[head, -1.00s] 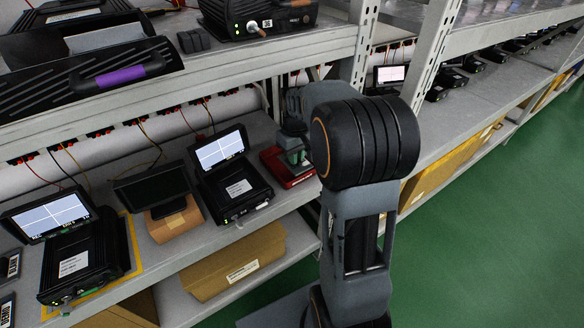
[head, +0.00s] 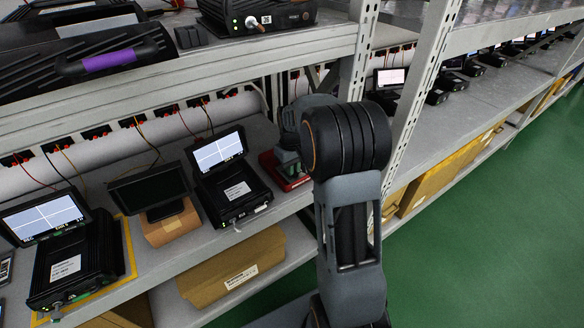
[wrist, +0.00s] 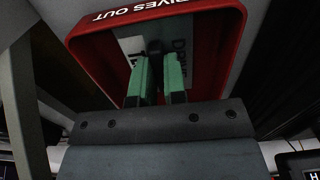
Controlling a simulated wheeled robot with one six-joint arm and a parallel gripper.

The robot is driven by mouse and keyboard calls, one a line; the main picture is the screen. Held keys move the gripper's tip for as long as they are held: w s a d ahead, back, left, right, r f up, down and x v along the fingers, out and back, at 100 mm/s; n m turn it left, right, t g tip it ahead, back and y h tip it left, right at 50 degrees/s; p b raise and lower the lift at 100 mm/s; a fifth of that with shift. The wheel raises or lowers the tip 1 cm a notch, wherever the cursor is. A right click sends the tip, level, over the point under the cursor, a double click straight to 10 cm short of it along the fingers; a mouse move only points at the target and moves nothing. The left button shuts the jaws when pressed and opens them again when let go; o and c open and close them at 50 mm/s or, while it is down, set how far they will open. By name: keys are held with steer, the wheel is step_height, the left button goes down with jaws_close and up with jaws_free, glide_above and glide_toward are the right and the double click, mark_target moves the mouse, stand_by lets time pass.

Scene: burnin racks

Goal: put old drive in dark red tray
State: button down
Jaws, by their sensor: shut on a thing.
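The dark red tray (head: 297,185) sits on the middle shelf beside the rack post, partly hidden by my arm. In the wrist view the tray's red rim (wrist: 232,50) carries the words "DRIVES OUT". My gripper (wrist: 158,76) has green fingers, which reach inside the tray's outline. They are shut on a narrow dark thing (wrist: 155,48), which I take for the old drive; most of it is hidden. Pale lettered surfaces show behind the fingers; I cannot tell whether they belong to the drive or the tray. In the head view my gripper (head: 286,158) is over the tray.
A black unit with a lit screen (head: 219,153) stands just left of the tray. Further left are a dark screen (head: 150,190) on a cardboard box and another lit unit (head: 75,262). The upper shelf (head: 240,62) overhangs, and a perforated post (head: 410,110) stands right.

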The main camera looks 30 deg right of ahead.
steer(key=shift+f, duration=0.15)
steer(key=c, duration=1.2)
jaws_free()
